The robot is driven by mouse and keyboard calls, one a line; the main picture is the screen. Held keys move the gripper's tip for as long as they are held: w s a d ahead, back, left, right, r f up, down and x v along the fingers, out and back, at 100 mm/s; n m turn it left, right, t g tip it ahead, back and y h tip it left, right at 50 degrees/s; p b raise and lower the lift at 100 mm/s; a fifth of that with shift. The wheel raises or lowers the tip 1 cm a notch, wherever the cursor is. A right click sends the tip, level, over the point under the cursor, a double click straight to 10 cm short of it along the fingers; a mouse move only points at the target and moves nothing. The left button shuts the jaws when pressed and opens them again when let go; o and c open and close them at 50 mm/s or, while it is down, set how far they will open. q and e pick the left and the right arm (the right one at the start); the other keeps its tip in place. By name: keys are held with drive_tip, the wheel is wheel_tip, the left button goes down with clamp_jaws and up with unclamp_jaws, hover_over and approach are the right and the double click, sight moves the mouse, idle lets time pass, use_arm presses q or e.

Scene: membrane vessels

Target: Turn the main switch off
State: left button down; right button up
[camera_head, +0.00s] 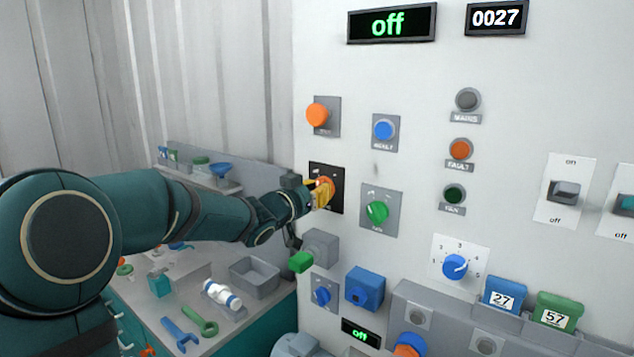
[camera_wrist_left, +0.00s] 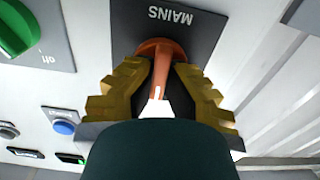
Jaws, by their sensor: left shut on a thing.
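The main switch is an orange rotary handle (camera_wrist_left: 158,75) on a black plate marked MAINS (camera_wrist_left: 190,25). In the head view the black plate (camera_head: 338,172) is on the grey panel, left of the green knob. My left gripper (camera_head: 322,193) is at this switch and hides part of it. In the left wrist view its two yellow fingers (camera_wrist_left: 157,92) are on either side of the orange handle, shut on it. The handle has a white mark and points along the line between the fingers. The display (camera_head: 391,23) at the top reads "off" in green. My right gripper is not in view.
A green knob (camera_head: 377,211) and a blue button (camera_head: 384,130) are close on the right. An orange button (camera_head: 317,115) is above. A grey box (camera_head: 320,246) and a green handle (camera_head: 301,262) are below. A bench with a grey tray (camera_head: 255,277) and tools stands left.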

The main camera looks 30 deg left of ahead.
use_arm(q)
drive_tip(key=n+p, duration=0.1)
drive_tip(key=n, duration=0.2)
drive_tip(key=shift+w+r+n+p, duration=0.1)
drive_tip(key=shift+r+n+p, duration=0.2)
drive_tip(key=shift+n+p, duration=0.95)
drive_tip(key=shift+n, duration=0.95)
drive_tip(key=shift+c, duration=2.4)
unclamp_jaws()
drive_tip(key=shift+d, duration=0.1)
drive_tip(key=shift+o, duration=1.4)
drive_tip(key=shift+w+f, duration=0.25)
drive_tip(key=shift+f, duration=0.1)
drive_tip(key=shift+s, duration=0.3)
drive_tip(key=s+a, duration=0.1)
drive_tip(key=s, duration=1)
drive_tip(key=shift+s, duration=0.25)
